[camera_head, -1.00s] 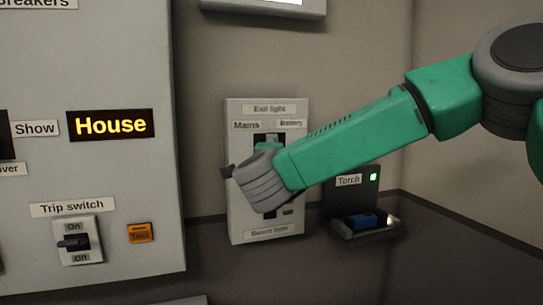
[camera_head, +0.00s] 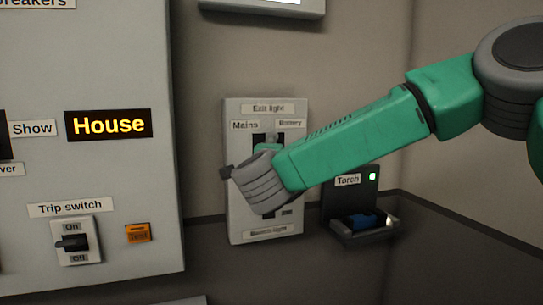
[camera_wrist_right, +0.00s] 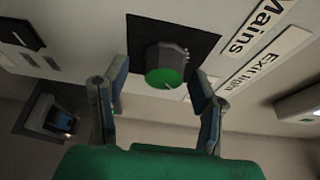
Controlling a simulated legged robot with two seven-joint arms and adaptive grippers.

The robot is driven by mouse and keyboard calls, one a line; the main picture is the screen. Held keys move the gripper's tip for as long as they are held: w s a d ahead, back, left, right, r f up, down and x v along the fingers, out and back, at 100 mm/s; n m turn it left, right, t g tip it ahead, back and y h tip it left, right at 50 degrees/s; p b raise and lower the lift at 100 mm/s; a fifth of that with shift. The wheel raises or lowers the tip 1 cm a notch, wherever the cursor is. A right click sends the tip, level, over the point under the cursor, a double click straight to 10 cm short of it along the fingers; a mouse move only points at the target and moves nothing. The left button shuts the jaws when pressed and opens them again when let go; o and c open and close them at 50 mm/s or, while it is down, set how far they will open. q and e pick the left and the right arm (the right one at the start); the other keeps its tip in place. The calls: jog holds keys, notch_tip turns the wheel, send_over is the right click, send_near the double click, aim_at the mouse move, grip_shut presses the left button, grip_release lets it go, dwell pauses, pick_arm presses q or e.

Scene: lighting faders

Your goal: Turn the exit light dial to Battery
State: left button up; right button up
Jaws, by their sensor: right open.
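The exit light panel (camera_head: 238,205) is a pale box on the wall, labelled Mains at upper left and Battery at upper right. Its dial (camera_wrist_right: 167,65) is a round knob with a green face and grey side, set on a black square. My right gripper (camera_wrist_right: 160,82) is open, with one finger on either side of the dial; contact cannot be told. Which label the dial points to is unclear. My left gripper is not in view.
A torch (camera_head: 365,222) sits in a dark holder right of the panel, below my forearm. The breaker cabinet (camera_head: 110,180) on the left carries a trip switch (camera_head: 73,242) and an orange button (camera_head: 138,234).

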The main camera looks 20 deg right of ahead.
jog(key=v, duration=1.1)
jog(key=shift+s+f, duration=0.2)
jog(key=shift+a, duration=0.1)
